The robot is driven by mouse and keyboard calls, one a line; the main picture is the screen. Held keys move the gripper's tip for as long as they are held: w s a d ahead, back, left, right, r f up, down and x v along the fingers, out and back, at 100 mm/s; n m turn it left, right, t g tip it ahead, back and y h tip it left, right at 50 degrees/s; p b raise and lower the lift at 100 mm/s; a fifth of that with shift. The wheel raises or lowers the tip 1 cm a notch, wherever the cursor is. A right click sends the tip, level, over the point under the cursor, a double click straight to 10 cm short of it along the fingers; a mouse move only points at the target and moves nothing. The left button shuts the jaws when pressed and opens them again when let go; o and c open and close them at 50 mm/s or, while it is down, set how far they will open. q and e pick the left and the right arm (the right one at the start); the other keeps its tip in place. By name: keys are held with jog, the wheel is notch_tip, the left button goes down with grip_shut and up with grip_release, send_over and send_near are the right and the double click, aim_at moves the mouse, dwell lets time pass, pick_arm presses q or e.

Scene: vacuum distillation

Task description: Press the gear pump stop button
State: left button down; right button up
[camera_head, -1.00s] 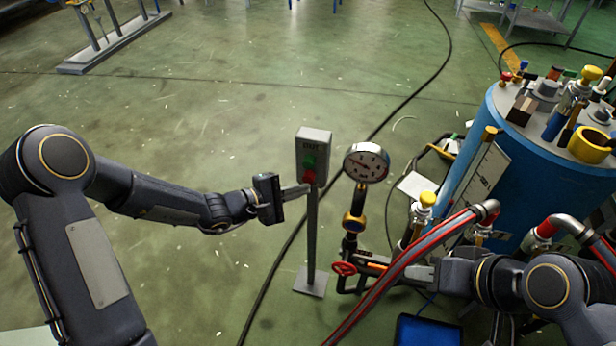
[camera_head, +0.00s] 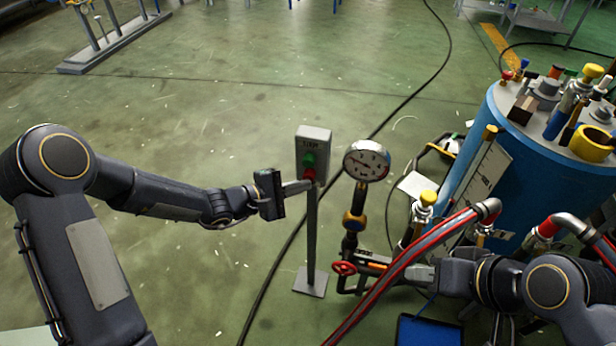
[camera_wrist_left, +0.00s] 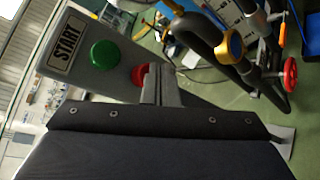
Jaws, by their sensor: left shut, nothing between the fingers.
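A grey control box (camera_head: 313,142) stands on a thin post, with a green button (camera_head: 309,160) above a red button (camera_head: 309,174). The fingers also show in the left wrist view (camera_wrist_left: 160,84). My right gripper (camera_head: 422,277) is by the red-grey hoses; its jaw opening is unclear.
A pressure gauge (camera_head: 367,161) on a pipe with a red handwheel (camera_head: 344,268) stands just right of the post. A blue tank (camera_head: 540,185) with several fittings is at the right. A black cable (camera_head: 408,95) crosses the floor.

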pick_arm(q)
jog(key=shift+w, duration=0.2)
dwell(0.5)
jog(key=shift+s+a+b, duration=0.15)
jog(key=shift+s+b, duration=0.4)
jog(key=shift+s, duration=0.1)
jog(key=s+a+b, duration=0.2)
jog(key=s+b, duration=0.1)
jog(key=s, duration=0.2)
jog(key=shift+s, duration=0.35)
